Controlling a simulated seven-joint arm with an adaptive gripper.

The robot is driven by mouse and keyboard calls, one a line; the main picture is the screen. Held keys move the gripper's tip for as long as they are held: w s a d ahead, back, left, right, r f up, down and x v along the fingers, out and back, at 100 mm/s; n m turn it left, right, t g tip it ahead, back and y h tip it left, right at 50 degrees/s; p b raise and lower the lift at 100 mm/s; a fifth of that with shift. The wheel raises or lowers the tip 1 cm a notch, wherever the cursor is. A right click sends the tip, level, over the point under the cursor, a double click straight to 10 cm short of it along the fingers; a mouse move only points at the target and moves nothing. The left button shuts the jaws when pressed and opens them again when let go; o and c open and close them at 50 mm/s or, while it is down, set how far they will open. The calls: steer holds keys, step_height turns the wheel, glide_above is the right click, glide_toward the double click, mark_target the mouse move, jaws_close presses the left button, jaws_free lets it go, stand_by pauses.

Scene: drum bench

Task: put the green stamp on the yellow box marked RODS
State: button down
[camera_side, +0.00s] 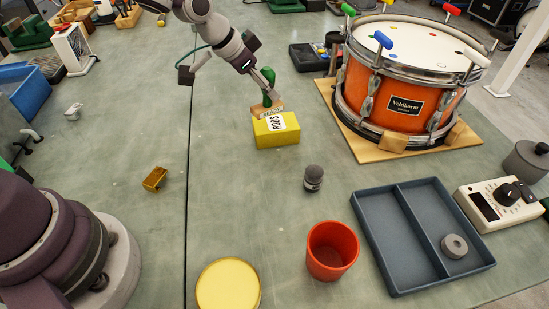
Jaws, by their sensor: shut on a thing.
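The yellow box (278,137) sits on the green bench near the middle, with a white label reading RODS over its top and front. The green stamp (268,97) has a green handle and a wooden base. It is upright at the box's back left top edge. My gripper (268,84) is shut on the green handle, reaching in from the upper left. The stamp's base overlaps the box top in this view; I cannot tell whether it touches the box or hovers just above it.
An orange drum (405,95) stands on a wooden board to the right. A dark grey jar (313,178), red cup (332,250), yellow round lid (228,285) and blue-grey divided tray (409,190) are in front. A small brass block (155,179) lies left.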

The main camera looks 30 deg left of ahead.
steer(key=shift+w+d+f, duration=0.1)
steer(key=shift+w+d, duration=0.05)
steer(key=shift+w, duration=0.75)
steer(key=shift+w+f, duration=0.2)
steer(key=shift+f, duration=1.55)
steer(key=shift+f, duration=0.15)
steer(key=c, duration=0.9)
jaws_free()
steer(key=shift+o, duration=0.2)
